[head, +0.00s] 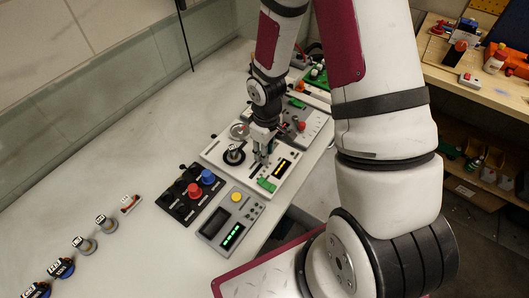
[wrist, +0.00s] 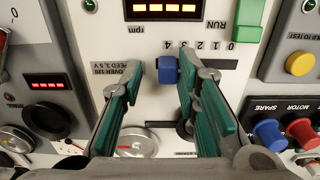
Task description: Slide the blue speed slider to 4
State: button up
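The blue speed slider (wrist: 168,70) shows in the wrist view on the white rpm panel (wrist: 111,45), whose lettering appears upside down. Its scale runs from 0 at right to 4 at left, and the blue knob lines up with the 4, at the left end of the dark slot. My gripper (wrist: 161,65) is open with its green-padded fingers either side of the knob. The right finger is close against the knob's right side; contact is unclear. The left finger stands apart from it. In the head view my gripper (head: 262,152) is low over the panel; I cannot make out the knob there.
A green RUN switch (wrist: 248,20) and lit rpm display (wrist: 160,8) sit near the slot. A panel with a yellow button (wrist: 300,63) and a black box with blue (wrist: 269,133) and red knobs stand to the right. Bare bench (head: 120,160) lies left in the head view.

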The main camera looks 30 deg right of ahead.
jog(key=shift+a, duration=0.1)
notch_tip(320, 180, up, 12)
dwell(0.7)
dwell(0.4)
jog(key=s+r+m+t+h, duration=0.1)
jog(key=s+r+m+t, duration=0.3)
jog(key=r, duration=1.1)
jog(key=s+a+r+m+t+y, duration=0.1)
jog(key=s+a+r+m, duration=0.1)
jog(key=s+r, duration=0.8)
jog(key=shift+s+a+t, duration=0.3)
jog(key=shift+s+a, duration=0.25)
jog(key=shift+s, duration=0.3)
jog(key=shift+w, duration=0.15)
